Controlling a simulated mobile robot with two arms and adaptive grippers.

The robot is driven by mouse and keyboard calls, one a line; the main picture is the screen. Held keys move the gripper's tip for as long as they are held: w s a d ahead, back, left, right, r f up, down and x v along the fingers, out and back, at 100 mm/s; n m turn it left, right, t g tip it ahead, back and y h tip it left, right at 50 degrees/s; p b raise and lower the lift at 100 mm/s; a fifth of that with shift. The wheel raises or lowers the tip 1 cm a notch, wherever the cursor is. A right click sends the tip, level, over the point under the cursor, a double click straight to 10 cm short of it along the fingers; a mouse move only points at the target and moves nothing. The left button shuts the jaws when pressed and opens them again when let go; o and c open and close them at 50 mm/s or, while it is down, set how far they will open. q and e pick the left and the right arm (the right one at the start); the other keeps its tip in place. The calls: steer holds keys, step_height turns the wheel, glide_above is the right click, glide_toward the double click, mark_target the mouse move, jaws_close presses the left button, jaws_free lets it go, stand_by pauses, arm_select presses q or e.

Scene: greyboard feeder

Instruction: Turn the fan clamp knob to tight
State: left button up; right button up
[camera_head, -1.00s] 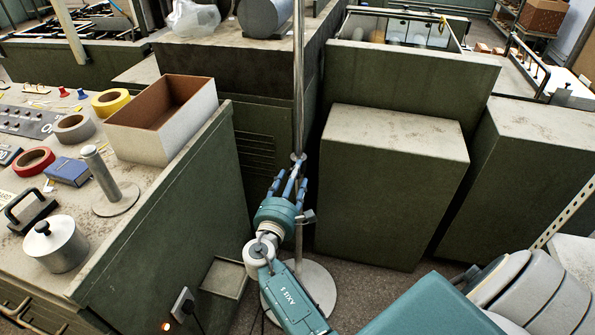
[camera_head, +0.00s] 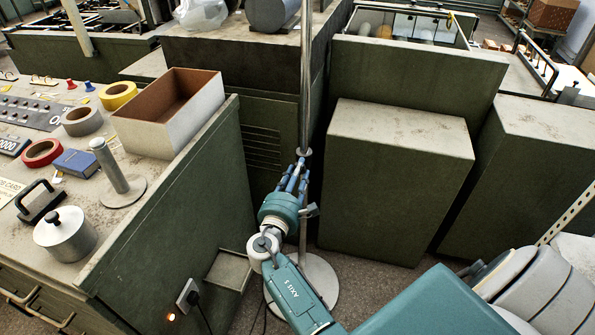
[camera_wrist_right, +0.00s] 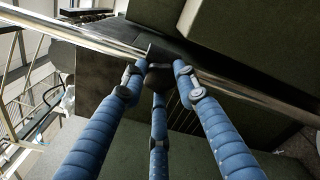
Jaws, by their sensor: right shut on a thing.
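A thin upright metal pole (camera_head: 306,80) rises from a round pale base (camera_head: 318,278) on the floor. It crosses the right wrist view as a shiny bar (camera_wrist_right: 75,32). A dark clamp knob (camera_wrist_right: 160,74) sits against the pole between my blue fingertips. My right gripper (camera_head: 300,166) reaches up to the pole's collar from below and is shut on the knob. The fingers hide most of the knob, so its turn cannot be read. The fan itself does not show clearly. My left gripper is not in view.
A bench (camera_head: 165,190) on the left holds an open box (camera_head: 150,138), tape rolls, a blue box (camera_head: 76,163) and a lidded metal pot (camera_head: 66,236). Green cabinets (camera_head: 395,190) stand close behind and right of the pole. Some bare floor shows around the base.

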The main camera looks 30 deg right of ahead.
steer(key=shift+w+a+r+n+p, duration=0.1)
steer(key=shift+n+p, duration=2.55)
steer(key=shift+n, duration=2.15)
steer(key=shift+w+d+r+n+p, duration=0.1)
steer(key=shift+n+p, duration=2.5)
steer(key=shift+n, duration=2.2)
steer(key=shift+w+a+r+n+p, duration=0.1)
steer(key=shift+n+p, duration=2.55)
steer(key=shift+n, duration=2.15)
steer(key=o, duration=1.2)
steer(key=shift+f, duration=0.3)
